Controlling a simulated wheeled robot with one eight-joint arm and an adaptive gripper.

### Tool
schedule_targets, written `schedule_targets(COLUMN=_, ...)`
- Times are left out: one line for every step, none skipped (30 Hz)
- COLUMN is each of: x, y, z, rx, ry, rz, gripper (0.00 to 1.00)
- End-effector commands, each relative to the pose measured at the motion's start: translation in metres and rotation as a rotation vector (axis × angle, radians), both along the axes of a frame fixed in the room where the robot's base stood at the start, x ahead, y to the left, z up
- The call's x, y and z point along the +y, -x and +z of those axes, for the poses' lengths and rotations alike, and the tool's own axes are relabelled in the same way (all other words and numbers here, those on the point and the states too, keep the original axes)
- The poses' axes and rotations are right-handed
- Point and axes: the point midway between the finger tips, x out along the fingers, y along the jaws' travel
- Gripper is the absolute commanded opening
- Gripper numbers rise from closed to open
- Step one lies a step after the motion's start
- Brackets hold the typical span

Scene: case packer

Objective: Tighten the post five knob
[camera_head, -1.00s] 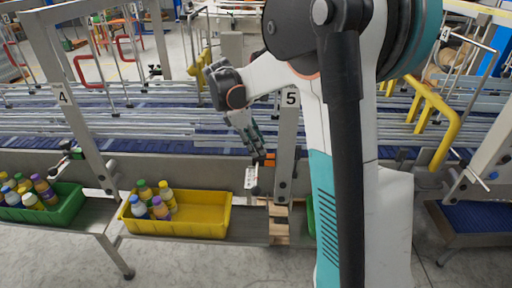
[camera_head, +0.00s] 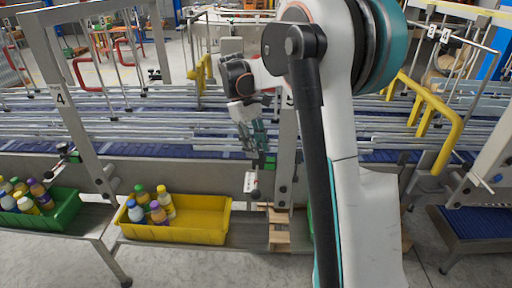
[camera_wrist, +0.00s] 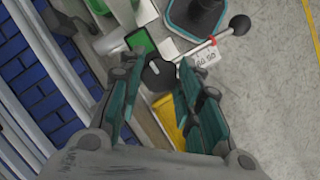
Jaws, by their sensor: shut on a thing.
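The post five (camera_head: 286,160) stands right of my gripper in the head view, its number plate mostly hidden behind my arm. My gripper (camera_head: 258,148) reaches down beside the post. In the wrist view, a black round knob with a pale mark (camera_wrist: 158,76) lies between the fingertips of my gripper (camera_wrist: 160,72), which is shut on it. A green indicator (camera_wrist: 141,41) is beside the knob, and it also shows in the head view (camera_head: 269,163). A white scale tag (camera_wrist: 206,56) hangs by a rod with a black ball end (camera_wrist: 240,25).
A yellow bin (camera_head: 205,237) with several bottles stands on the front shelf. A green bin (camera_head: 62,218) is left of it. The conveyor with rails (camera_head: 150,150) runs behind. Post four (camera_head: 82,140) stands left. A wooden pallet (camera_head: 279,238) is below post five.

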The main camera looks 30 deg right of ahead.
Motion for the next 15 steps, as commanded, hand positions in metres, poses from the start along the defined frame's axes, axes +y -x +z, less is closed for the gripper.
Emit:
schedule_targets(x=-0.0004, y=-0.0004, z=0.0, rx=-0.001, ry=0.0, rz=-0.017, gripper=0.08)
schedule_targets(x=-0.0003, y=-0.0005, z=0.0, rx=-0.001, ry=0.0, rz=-0.026, gripper=0.08)
schedule_targets(x=-0.0003, y=-0.0006, z=0.0001, rx=-0.001, ry=0.0, rz=-0.037, gripper=0.08)
schedule_targets(x=-0.0002, y=-0.0005, z=0.0001, rx=-0.001, ry=-0.001, rz=-0.043, gripper=0.08)
schedule_targets(x=-0.0002, y=-0.0006, z=0.0002, rx=-0.001, ry=0.0, rz=-0.05, gripper=0.08)
schedule_targets(x=-0.0002, y=-0.0006, z=0.0002, rx=-0.001, ry=-0.001, rz=-0.056, gripper=0.08)
schedule_targets(x=-0.0002, y=-0.0006, z=0.0002, rx=-0.001, ry=-0.001, rz=-0.059, gripper=0.08)
schedule_targets(x=-0.0002, y=-0.0005, z=0.0003, rx=-0.001, ry=-0.001, rz=-0.062, gripper=0.08)
schedule_targets(x=-0.0003, y=-0.0006, z=0.0003, rx=-0.001, ry=0.0, rz=-0.065, gripper=0.08)
schedule_targets(x=-0.0003, y=-0.0006, z=0.0003, rx=-0.001, ry=-0.001, rz=-0.067, gripper=0.08)
schedule_targets(x=-0.0003, y=-0.0006, z=0.0003, rx=-0.001, ry=0.0, rz=-0.069, gripper=0.08)
schedule_targets(x=-0.0003, y=-0.0006, z=0.0003, rx=-0.001, ry=0.001, rz=-0.07, gripper=0.08)
schedule_targets(x=-0.0003, y=-0.0006, z=0.0003, rx=-0.001, ry=0.0, rz=-0.07, gripper=0.08)
schedule_targets(x=-0.0003, y=-0.0006, z=0.0003, rx=-0.001, ry=0.0, rz=-0.07, gripper=0.08)
schedule_targets(x=-0.0003, y=-0.0006, z=0.0003, rx=-0.001, ry=0.0, rz=-0.07, gripper=0.08)
